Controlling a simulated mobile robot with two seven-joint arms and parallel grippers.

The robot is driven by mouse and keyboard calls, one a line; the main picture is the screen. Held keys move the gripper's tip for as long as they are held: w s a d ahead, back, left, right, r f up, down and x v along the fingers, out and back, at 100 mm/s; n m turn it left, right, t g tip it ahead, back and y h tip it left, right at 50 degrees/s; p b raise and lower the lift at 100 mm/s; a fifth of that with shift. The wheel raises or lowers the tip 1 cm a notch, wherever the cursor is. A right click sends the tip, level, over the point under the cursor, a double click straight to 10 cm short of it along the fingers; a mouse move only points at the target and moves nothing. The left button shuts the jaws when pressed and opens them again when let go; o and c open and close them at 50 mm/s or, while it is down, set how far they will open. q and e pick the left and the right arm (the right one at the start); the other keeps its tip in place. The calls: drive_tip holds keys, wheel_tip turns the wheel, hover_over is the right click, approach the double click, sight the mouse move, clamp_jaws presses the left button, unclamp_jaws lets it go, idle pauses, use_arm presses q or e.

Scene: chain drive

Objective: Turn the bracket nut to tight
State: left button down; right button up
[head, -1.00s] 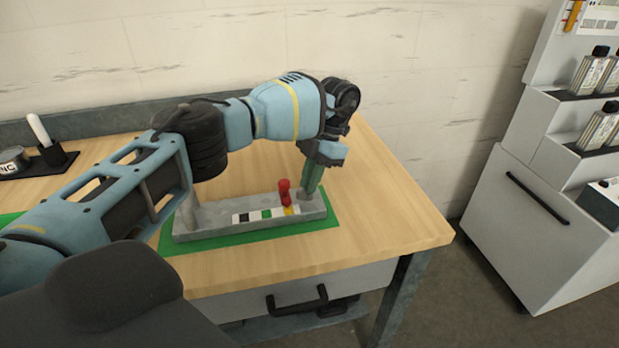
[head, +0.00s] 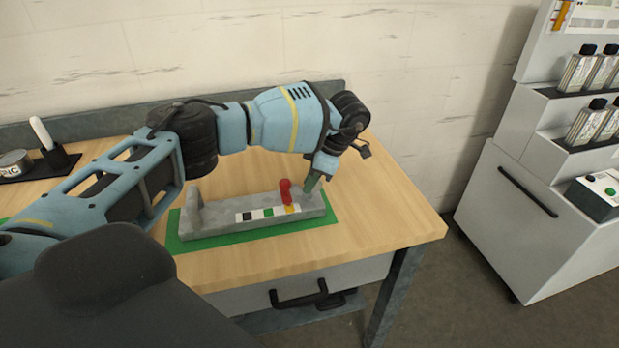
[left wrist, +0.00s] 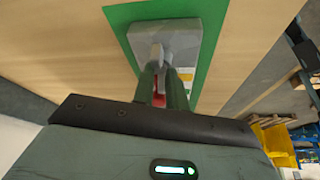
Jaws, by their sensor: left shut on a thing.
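The grey bracket (head: 225,217) lies on a green mat (head: 190,243) on the wooden bench. A strip of black, white, green and yellow patches (head: 268,212) runs along its front. A red pointer-like part (head: 285,189) stands near the yellow end, beside my fingers. My left gripper (head: 310,185) reaches down at the bracket's right end, with its fingers tilted. In the left wrist view its green fingers (left wrist: 163,80) are shut on a pale grey part, the bracket nut (left wrist: 157,54), mostly hidden between them. My right gripper is not in view.
A tin (head: 14,162) and a black holder with a white stick (head: 56,157) stand at the bench's left. A white cabinet with bottles (head: 583,68) is at the right, past a floor gap. The bench top right of the mat (head: 395,215) is clear.

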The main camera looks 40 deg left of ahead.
use_arm(q)
drive_tip(key=shift+m, duration=0.4)
drive_tip(key=c, duration=1.4)
unclamp_jaws()
drive_tip(key=shift+r, duration=0.1)
drive_tip(key=v, duration=0.7)
drive_tip(key=shift+d+r, duration=0.2)
drive_tip(key=shift+r, duration=0.1)
